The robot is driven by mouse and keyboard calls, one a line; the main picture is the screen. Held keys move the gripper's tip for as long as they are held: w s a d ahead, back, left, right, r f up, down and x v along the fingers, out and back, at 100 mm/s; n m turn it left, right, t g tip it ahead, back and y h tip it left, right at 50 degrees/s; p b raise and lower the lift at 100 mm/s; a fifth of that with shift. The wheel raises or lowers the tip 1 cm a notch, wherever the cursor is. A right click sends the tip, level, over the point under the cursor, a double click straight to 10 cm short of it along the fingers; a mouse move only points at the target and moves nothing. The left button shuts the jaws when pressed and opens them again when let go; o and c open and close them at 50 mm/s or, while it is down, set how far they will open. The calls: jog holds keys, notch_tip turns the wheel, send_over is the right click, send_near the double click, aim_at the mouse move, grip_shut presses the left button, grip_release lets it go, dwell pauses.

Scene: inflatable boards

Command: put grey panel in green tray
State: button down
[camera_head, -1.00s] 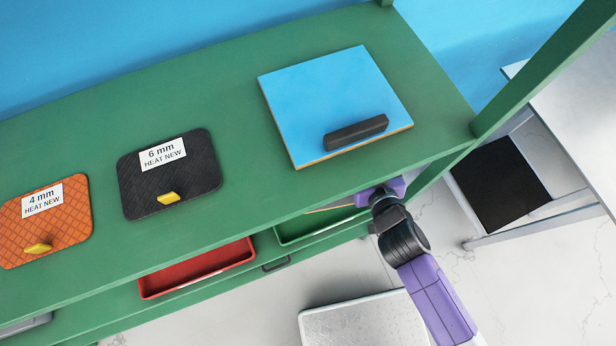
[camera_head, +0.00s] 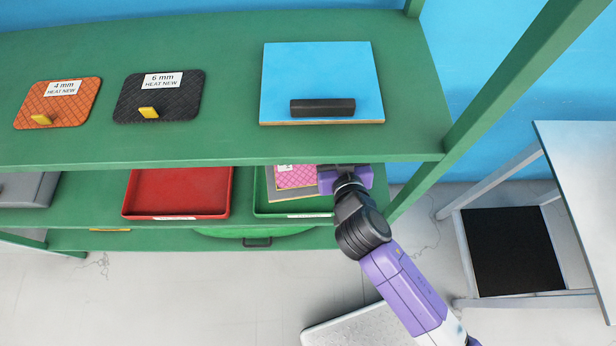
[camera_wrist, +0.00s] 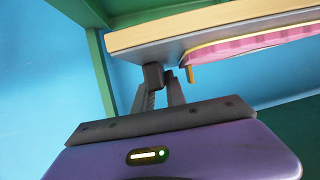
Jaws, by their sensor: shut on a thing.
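The grey panel (camera_head: 288,193) shows partly in the head view, over or in the green tray (camera_head: 262,199) on the shelf below the top; I cannot tell whether it touches the tray. A pink patch (camera_head: 296,176) with a white label lies against its face. In the wrist view, the panel's grey face (camera_wrist: 190,45) and pale wooden edge run across the top, with the pink patch (camera_wrist: 245,46) and a yellow tab beside the fingers. My gripper (camera_wrist: 160,80) is shut on the panel's dark handle. In the head view, my gripper (camera_head: 330,180) hides the panel's right part.
A red tray (camera_head: 180,212) stands left of the green tray, and a grey bin (camera_head: 28,190) farther left. The upper shelf (camera_head: 230,145) overhangs, carrying a blue panel (camera_head: 320,75), a black patch (camera_head: 180,105) and an orange patch (camera_head: 75,105). A green post (camera_head: 480,110) stands right.

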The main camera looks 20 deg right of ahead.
jog(key=m+h+b, duration=0.1)
jog(key=w+r+m+h+b, duration=0.1)
jog(key=b, duration=0.1)
jog(key=g+h+b, duration=0.1)
jog(key=b, duration=0.1)
jog(key=shift+w+a+r+m, duration=0.15)
jog(key=shift+w+r+m, duration=0.15)
jog(key=shift+m, duration=0.1)
jog(key=r+m+h+b, duration=0.1)
jog(key=s+d+r+m+g+h+b, duration=0.1)
jog(key=b, duration=0.1)
jog(key=shift+r, duration=0.1)
jog(key=shift+s+d+r+m+g+h+b, duration=0.15)
jog(key=shift+s+r+m+g+h+b, duration=0.2)
jog(key=shift+m+h, duration=0.2)
jog(key=shift+s+f, duration=0.1)
jog(key=shift+f, duration=0.15)
notch_tip(320, 180, down, 19)
jog(key=shift+f+b, duration=0.15)
jog(key=shift+b, duration=0.4)
jog(key=shift+f, duration=0.1)
jog(key=c, duration=1.4)
grip_release()
jog(key=shift+o, duration=0.2)
